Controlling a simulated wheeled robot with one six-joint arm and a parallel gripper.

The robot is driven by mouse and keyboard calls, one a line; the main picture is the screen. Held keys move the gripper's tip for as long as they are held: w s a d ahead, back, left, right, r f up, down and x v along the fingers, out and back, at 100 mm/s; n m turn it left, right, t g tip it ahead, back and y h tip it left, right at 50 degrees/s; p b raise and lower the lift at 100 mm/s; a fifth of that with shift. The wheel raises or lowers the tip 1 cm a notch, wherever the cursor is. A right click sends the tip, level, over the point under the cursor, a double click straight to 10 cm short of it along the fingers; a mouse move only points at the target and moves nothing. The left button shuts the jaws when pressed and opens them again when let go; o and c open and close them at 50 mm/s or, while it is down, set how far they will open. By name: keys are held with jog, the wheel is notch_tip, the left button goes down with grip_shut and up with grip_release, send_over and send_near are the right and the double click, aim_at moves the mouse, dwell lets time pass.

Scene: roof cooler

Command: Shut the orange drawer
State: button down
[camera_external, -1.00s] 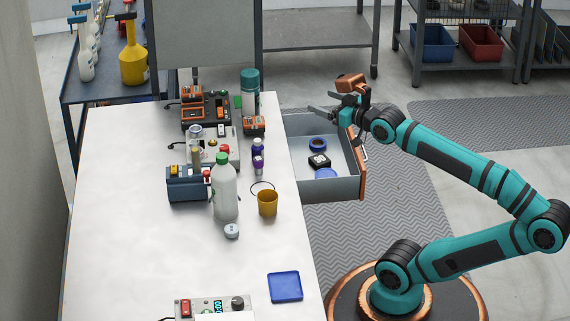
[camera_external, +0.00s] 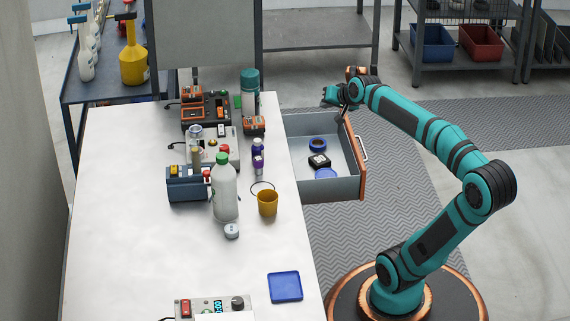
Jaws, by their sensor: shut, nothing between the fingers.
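The orange drawer (camera_external: 362,178) is pulled out from the right side of the white workbench, with grey walls and an orange front that carries a pale handle (camera_external: 364,149). My gripper (camera_external: 343,112) is shut and empty, at the far end of the drawer front, pointing downward. It overlaps the front's far top corner in the picture; whether it touches cannot be told. The fingertips are small and partly hidden by the wrist.
The floor right of the drawer front is clear, with a grey mat (camera_external: 405,200). Shelves (camera_external: 465,75) stand behind.

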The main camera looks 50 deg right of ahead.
jog(key=d+f+m+g+y, duration=0.1)
jog(key=d+f+m, duration=0.2)
jog(key=d, duration=0.2)
jog(key=d+f+m+g+y, duration=0.1)
jog(key=d+f+m+g, duration=0.1)
jog(key=d, duration=0.3)
jog(key=d+f+m+g+y, duration=0.1)
jog(key=d+f+m, duration=0.2)
jog(key=d+f, duration=0.2)
jog(key=shift+m+g, duration=0.3)
jog(key=shift+m, duration=0.1)
jog(key=s+d+f+m+y, duration=0.3)
jog(key=d+m, duration=0.1)
jog(key=d, duration=0.3)
jog(key=s+d+f+m+y, duration=0.2)
jog(key=s+d+f+m, duration=0.15)
jog(key=d, duration=0.35)
jog(key=w+a+f+t, duration=0.1)
jog(key=w+a+f, duration=0.5)
jog(key=w+a, duration=0.1)
jog(key=shift+w+a+f+m+y, duration=0.25)
jog(key=shift+w+a+m+y, duration=0.05)
jog(key=shift+a+m, duration=0.05)
